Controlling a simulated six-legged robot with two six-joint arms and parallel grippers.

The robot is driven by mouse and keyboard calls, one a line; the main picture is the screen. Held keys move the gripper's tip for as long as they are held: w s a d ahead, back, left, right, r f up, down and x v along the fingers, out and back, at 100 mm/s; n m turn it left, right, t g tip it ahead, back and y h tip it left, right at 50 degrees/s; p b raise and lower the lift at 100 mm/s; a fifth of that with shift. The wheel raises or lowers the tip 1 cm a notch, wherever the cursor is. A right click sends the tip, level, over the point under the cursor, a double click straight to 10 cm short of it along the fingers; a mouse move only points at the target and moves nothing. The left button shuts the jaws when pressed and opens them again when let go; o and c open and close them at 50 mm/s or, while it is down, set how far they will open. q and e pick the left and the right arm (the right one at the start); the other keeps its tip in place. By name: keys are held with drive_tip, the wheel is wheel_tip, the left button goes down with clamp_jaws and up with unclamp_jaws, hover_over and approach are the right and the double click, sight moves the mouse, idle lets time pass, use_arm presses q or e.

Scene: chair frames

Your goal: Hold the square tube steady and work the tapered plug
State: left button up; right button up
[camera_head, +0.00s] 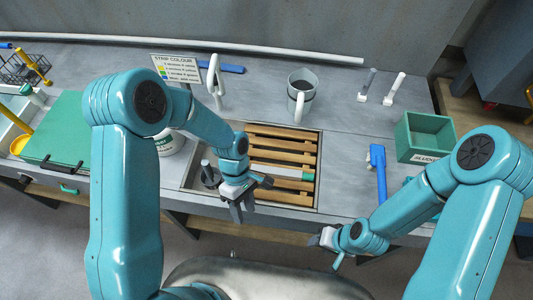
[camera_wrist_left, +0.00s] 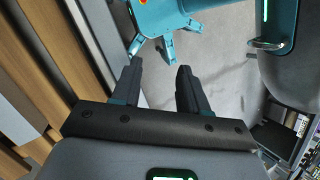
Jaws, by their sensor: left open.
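I cannot pick out the square tube or the tapered plug for certain. A pale bar (camera_head: 274,170) with a green end (camera_head: 308,175) lies among the wooden slats (camera_head: 280,145). A grey upright post (camera_head: 206,168) on a dark round base stands left of the slats. My left gripper (camera_head: 253,197) is open and empty above the front of the slatted recess. Its two dark fingers show apart in the left wrist view (camera_wrist_left: 158,78), with nothing between them. My right gripper (camera_head: 328,248) is in front of the bench edge at the right; its jaw opening is unclear.
A blue-handled tool (camera_head: 378,170) and a green bin (camera_head: 425,135) are at the right.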

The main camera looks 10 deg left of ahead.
sight(267, 169)
use_arm(q)
drive_tip(key=w+d+r+n+t, duration=0.1)
drive_tip(key=w, duration=0.2)
drive_tip(key=w+r+n+t+y, duration=0.1)
drive_tip(key=w, duration=0.3)
drive_tip(key=w+d+r+n+t, duration=0.1)
drive_tip(key=w, duration=0.2)
drive_tip(key=shift+w+d+r+t+y, duration=0.1)
drive_tip(key=shift+w+d+t+y, duration=0.15)
drive_tip(key=shift+d+t+y, duration=0.05)
drive_tip(key=shift+n+t, duration=0.9)
drive_tip(key=w+r, duration=0.1)
drive_tip(key=w+d+r, duration=0.1)
drive_tip(key=w, duration=0.1)
drive_tip(key=shift+w+d+r, duration=0.2)
drive_tip(key=shift+w+r, duration=0.1)
drive_tip(key=shift+w+f, duration=0.1)
wheel_tip(267, 169, down, 6)
drive_tip(key=shift+f, duration=0.1)
drive_tip(key=shift+w+d+f, duration=0.1)
drive_tip(key=shift+w+f, duration=0.05)
drive_tip(key=shift+f, duration=0.6)
drive_tip(key=c, duration=0.6)
drive_tip(key=shift+o, duration=0.4)
drive_tip(key=shift+r, duration=0.1)
clamp_jaws()
